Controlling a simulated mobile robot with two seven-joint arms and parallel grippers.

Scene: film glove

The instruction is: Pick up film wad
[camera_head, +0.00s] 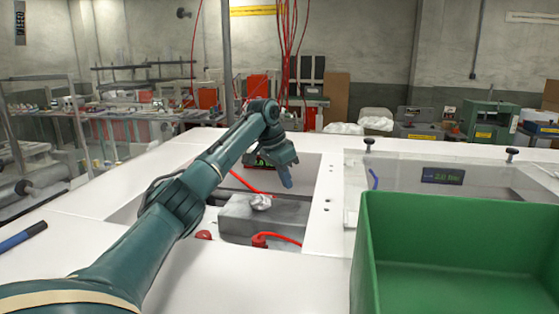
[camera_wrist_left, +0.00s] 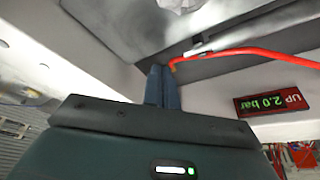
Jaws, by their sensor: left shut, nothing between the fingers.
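The film wad (camera_head: 261,202) is a small, crumpled, whitish lump on top of a grey block (camera_head: 235,219) inside the recess of the white table. In the left wrist view a pale crumpled piece, seemingly the wad (camera_wrist_left: 180,4), is cut off by the top edge. My left gripper (camera_head: 288,185) points down over the recess, to the right of the wad and apart from it. Its blue fingers (camera_wrist_left: 163,69) are shut together with nothing between them. My right gripper is not in view.
A green bin (camera_head: 369,255) stands at the front right. A clear cover (camera_head: 480,185) lies over the area behind it. Red hoses (camera_head: 270,237) run in the recess; one (camera_wrist_left: 260,53) passes close to the fingers in the wrist view. A blue pen-like object (camera_head: 22,237) lies at left.

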